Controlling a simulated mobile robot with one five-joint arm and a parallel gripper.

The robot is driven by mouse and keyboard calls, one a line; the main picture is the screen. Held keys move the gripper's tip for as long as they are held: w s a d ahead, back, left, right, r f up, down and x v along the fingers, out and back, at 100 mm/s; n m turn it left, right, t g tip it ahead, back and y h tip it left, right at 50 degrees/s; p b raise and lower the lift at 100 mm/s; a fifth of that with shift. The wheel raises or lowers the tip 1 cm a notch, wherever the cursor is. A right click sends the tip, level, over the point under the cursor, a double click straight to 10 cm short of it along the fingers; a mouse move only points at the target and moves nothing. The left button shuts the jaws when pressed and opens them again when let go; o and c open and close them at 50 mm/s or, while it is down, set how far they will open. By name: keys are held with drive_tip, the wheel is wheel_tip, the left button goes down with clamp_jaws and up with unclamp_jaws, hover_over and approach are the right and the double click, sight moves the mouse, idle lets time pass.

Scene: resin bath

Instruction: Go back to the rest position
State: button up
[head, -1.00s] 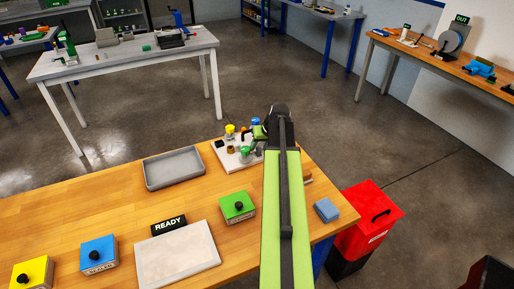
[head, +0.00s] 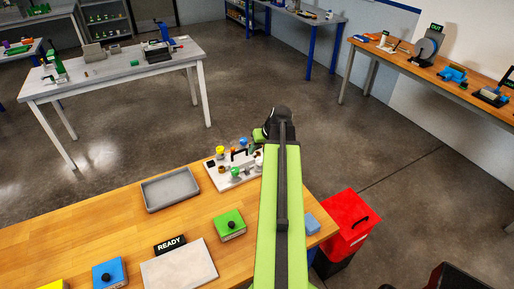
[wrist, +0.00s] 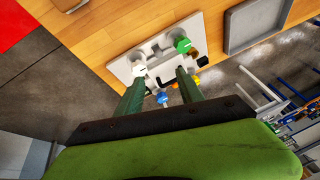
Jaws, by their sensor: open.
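My gripper (wrist: 160,74) shows in the wrist view as two dark green fingers spread apart with nothing held between them. In the head view my arm stretches forward over the right part of the wooden bench, and its end (head: 262,135) is beside and above a pale fixture plate (head: 219,182). The fingertips are hidden in that view. The plate carries several small parts with green, yellow, blue and white tops; it also shows in the wrist view (wrist: 120,68). Whether the fingers touch any part is unclear, but they look apart.
A grey tray (head: 172,190), a green box (head: 229,225), a blue box (head: 108,274) and a pale pad (head: 180,270) by a READY sign (head: 170,244) are on the bench. A blue block (head: 312,224) sits at its right edge. A red bin (head: 345,222) stands beyond; open floor lies behind.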

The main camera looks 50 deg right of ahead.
idle(0.3)
drive_tip(key=w+a+f+n+y+b, duration=0.1)
drive_tip(key=w+a+f+n+b, duration=0.1)
drive_tip(key=w+a, duration=0.5)
drive_tip(key=w+a+f+n+b, duration=0.2)
drive_tip(key=w+a, duration=0.1)
drive_tip(key=a, duration=0.8)
drive_tip(key=w+a+f+n+y+b, duration=0.1)
drive_tip(key=w+a+f+n+b, duration=0.1)
drive_tip(key=w+a, duration=0.55)
drive_tip(key=s+a+f+n+g+b, duration=0.1)
drive_tip(key=s+a+f+g, duration=0.1)
drive_tip(key=a, duration=0.8)
drive_tip(key=s+a+f+n+g+b, duration=0.1)
drive_tip(key=a+f+b, duration=0.1)
drive_tip(key=a, duration=0.8)
drive_tip(key=shift+m+g+h, duration=0.4)
drive_tip(key=shift+g+h, duration=0.3)
drive_tip(key=shift+g, duration=0.2)
drive_tip(key=s+a, duration=0.1)
drive_tip(key=s, duration=0.1)
drive_tip(key=s+a+f, duration=0.1)
drive_tip(key=s, duration=0.2)
drive_tip(key=shift+s+a+f, duration=0.15)
drive_tip(key=shift+s+a, duration=0.25)
drive_tip(key=shift+s+d, duration=0.2)
drive_tip(key=shift+w+m, duration=0.1)
drive_tip(key=shift+m, duration=0.2)
